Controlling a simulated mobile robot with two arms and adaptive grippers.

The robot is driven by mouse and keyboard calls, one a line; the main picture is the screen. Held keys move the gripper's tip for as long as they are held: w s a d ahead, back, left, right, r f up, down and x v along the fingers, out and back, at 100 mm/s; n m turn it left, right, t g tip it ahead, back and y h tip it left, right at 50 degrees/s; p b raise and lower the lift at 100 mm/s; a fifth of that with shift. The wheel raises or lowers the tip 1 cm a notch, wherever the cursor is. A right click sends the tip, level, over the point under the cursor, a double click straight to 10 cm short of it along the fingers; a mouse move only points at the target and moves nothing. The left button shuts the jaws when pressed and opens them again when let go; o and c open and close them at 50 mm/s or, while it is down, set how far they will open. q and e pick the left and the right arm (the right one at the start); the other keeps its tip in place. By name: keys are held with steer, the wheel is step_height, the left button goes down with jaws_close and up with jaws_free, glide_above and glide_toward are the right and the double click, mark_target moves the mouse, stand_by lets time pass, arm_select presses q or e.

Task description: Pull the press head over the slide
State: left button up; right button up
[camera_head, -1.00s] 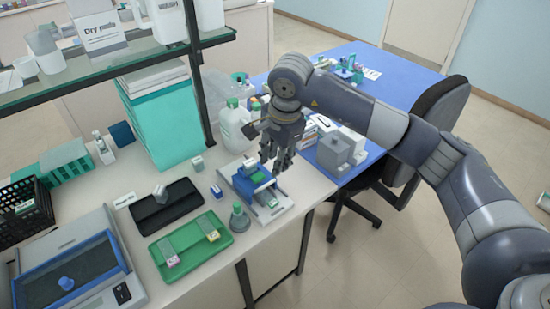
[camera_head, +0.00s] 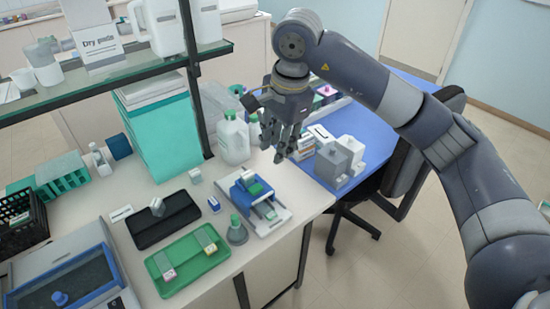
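The slide press (camera_head: 275,224) stands near the right end of the white bench, with a pale base and a blue frame. Its press head (camera_head: 254,188), with a green block, sits toward the back left of the base. A small slide with a green end (camera_head: 270,214) lies at the front of the base, apart from the head. My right gripper (camera_head: 273,155) hangs above and behind the press, touching nothing. Its fingers look apart and empty. My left gripper is not in view.
A green tray (camera_head: 190,278) and a black tray (camera_head: 140,236) lie left of the press. A flask (camera_head: 237,234) stands just beside it. White bottles (camera_head: 233,140) stand behind. The shelf post (camera_head: 196,90) rises at the back; grey blocks (camera_head: 333,165) stand on the blue table.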

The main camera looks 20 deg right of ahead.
steer(key=shift+s+r, duration=0.2)
steer(key=shift+r, duration=1.05)
